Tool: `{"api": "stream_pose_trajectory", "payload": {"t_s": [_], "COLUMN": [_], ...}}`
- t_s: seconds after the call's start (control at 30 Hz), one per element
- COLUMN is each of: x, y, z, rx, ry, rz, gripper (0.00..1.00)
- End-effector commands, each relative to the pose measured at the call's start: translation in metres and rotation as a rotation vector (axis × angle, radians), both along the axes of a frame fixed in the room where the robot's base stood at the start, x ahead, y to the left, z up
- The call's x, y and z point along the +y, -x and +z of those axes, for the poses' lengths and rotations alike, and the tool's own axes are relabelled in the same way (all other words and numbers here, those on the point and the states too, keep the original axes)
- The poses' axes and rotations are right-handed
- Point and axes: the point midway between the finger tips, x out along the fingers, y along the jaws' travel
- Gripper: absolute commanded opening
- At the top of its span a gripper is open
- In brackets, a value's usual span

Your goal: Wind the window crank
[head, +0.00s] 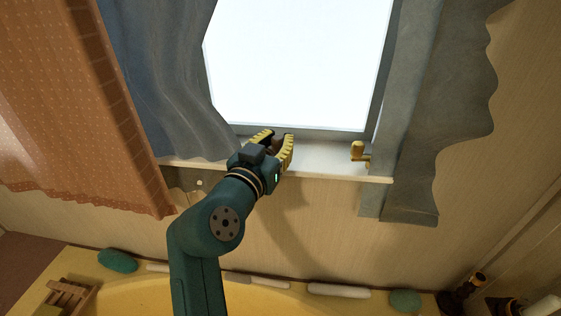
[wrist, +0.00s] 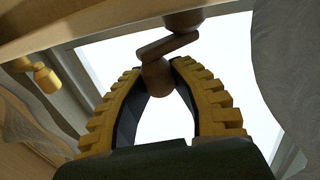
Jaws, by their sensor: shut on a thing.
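The window crank (wrist: 168,45) is brown, with a round base at the sill, a bent arm and a rounded knob (wrist: 157,79). The knob sits between the fingertips of my gripper (wrist: 155,70) in the wrist view. My gripper is shut on this knob, with its yellow ribbed fingers on either side. In the head view my gripper (head: 275,139) is at the window sill, below the bright pane, and mostly hides the crank.
A yellow latch (head: 359,153) stands on the sill (head: 325,158) to the right; it also shows in the wrist view (wrist: 44,77). Blue-grey curtains (head: 170,75) hang on both sides of the window (head: 300,60). A yellow tub (head: 220,298) with several items on its rim is below.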

Motion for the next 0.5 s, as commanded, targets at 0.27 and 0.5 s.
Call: {"api": "stream_pose_trajectory", "payload": {"t_s": [0.27,0.5], "x": [0.010,0.015], "y": [0.004,0.007], "z": [-0.004,0.002], "rx": [0.006,0.008], "ry": [0.002,0.004], "rz": [-0.262,-0.467], "gripper": [0.00,0.00]}}
